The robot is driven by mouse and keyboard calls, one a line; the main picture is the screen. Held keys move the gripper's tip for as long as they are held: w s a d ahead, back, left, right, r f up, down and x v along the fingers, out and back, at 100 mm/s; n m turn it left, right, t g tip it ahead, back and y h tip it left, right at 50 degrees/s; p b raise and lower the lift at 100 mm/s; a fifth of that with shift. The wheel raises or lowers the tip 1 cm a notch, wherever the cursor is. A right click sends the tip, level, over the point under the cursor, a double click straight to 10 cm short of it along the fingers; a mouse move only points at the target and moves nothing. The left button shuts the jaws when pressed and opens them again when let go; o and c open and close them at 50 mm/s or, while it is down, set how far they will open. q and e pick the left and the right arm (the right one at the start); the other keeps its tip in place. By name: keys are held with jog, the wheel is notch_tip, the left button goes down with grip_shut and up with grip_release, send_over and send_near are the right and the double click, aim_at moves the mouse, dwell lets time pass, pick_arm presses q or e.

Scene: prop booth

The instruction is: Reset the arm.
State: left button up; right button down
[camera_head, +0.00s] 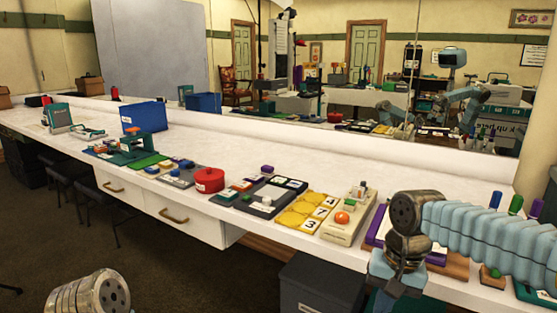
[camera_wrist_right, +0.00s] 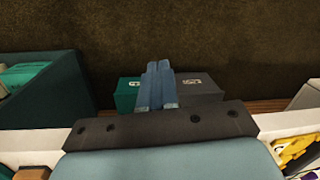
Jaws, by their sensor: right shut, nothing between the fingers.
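My right gripper (camera_wrist_right: 157,85) shows in the right wrist view, with its two blue fingers together and nothing between them. It points over the dark floor, with a teal box (camera_wrist_right: 127,95) and a grey box (camera_wrist_right: 200,88) beyond the fingers. In the head view my right arm (camera_head: 480,235) comes in from the right over the near end of the counter and bends downward. The right fingers cannot be made out there. Only a rounded metal part of my left arm (camera_head: 90,295) shows at the bottom left. The left gripper is out of view.
A long white counter (camera_head: 255,160) carries several props, including a red round box (camera_head: 208,180), a blue bin (camera_head: 145,116) and a yellow number board (camera_head: 305,211). A grey bin (camera_head: 320,288) stands below it. A mirror lines the back. Open floor lies at the left front.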

jog(key=a+f+n+y, duration=0.1)
jog(key=a+f, duration=0.3)
jog(key=f, duration=0.9)
jog(key=a+f+n+y, duration=0.1)
jog(key=a+f+y, duration=0.15)
jog(key=f, duration=1.05)
jog(key=s+a+f, duration=0.2)
jog(key=s+f, duration=1)
jog(key=f, duration=0.3)
jog(key=shift+a+t+h, duration=0.3)
jog(key=shift+a+h, duration=0.05)
